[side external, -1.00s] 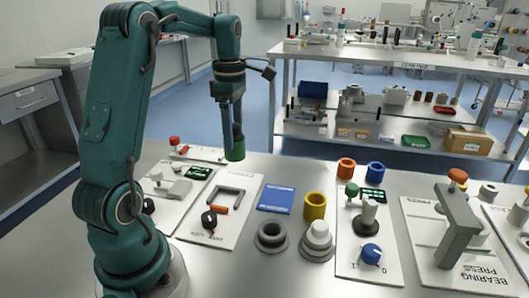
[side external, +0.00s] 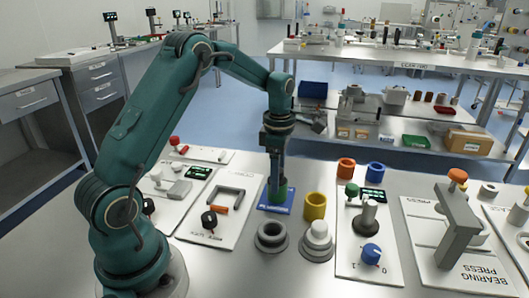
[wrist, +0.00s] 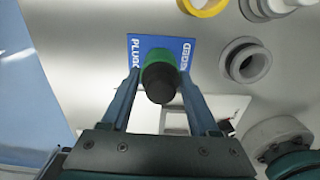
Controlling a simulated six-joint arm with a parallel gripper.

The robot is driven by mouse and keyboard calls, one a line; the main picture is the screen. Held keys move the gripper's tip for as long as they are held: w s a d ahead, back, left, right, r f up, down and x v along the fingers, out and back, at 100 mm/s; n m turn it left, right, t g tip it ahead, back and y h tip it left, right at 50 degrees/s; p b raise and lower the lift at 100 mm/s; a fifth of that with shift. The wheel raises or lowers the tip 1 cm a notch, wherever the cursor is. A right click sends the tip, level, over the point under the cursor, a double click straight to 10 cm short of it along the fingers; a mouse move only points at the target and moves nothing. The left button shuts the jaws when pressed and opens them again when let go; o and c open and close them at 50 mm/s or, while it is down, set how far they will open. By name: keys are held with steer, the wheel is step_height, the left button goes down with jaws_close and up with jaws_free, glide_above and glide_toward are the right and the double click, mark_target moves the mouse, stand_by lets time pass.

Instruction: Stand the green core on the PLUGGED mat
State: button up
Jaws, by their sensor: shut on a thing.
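The green core (side external: 279,196) is upright between the fingers of my gripper (side external: 277,188), over the blue PLUGGED mat (side external: 268,208). In the wrist view the green core (wrist: 155,58) has a black round piece (wrist: 160,83) at its near end, and both fingers (wrist: 158,76) close on it from either side. The mat (wrist: 135,42) shows around the core, with its lettering partly hidden behind it. The core's lower end looks at or very near the mat; I cannot tell whether it touches.
A yellow ring (side external: 315,206) stands just right of the mat. A grey flanged ring (side external: 270,236) and a stepped grey-white piece (side external: 317,240) stand in front. A white board with a dark U-shaped bracket (side external: 226,196) lies left. Orange (side external: 346,168) and blue (side external: 374,171) rings stand further right.

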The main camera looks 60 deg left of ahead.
steer(key=shift+f, duration=0.2)
steer(key=o, duration=1.2)
steer(key=shift+o, duration=0.2)
steer(key=shift+r, duration=0.1)
step_height(320, 180, up, 11)
steer(key=shift+r, duration=0.15)
steer(key=s+d+r+m+t, duration=0.1)
steer(key=s+d+r+m, duration=0.25)
steer(key=m, duration=0.35)
steer(key=s+d+f+m+t, duration=0.1)
steer(key=s+d+m+t, duration=0.1)
steer(key=s+d+m, duration=0.2)
steer(key=s+d+f+m+t, duration=0.2)
steer(key=s+d+m, duration=0.3)
steer(key=s+m, duration=0.4)
steer(key=m, duration=0.6)
steer(key=shift+s+d+m+t, duration=0.15)
steer(key=shift+s+m+t, duration=0.15)
steer(key=shift+s+m, duration=0.1)
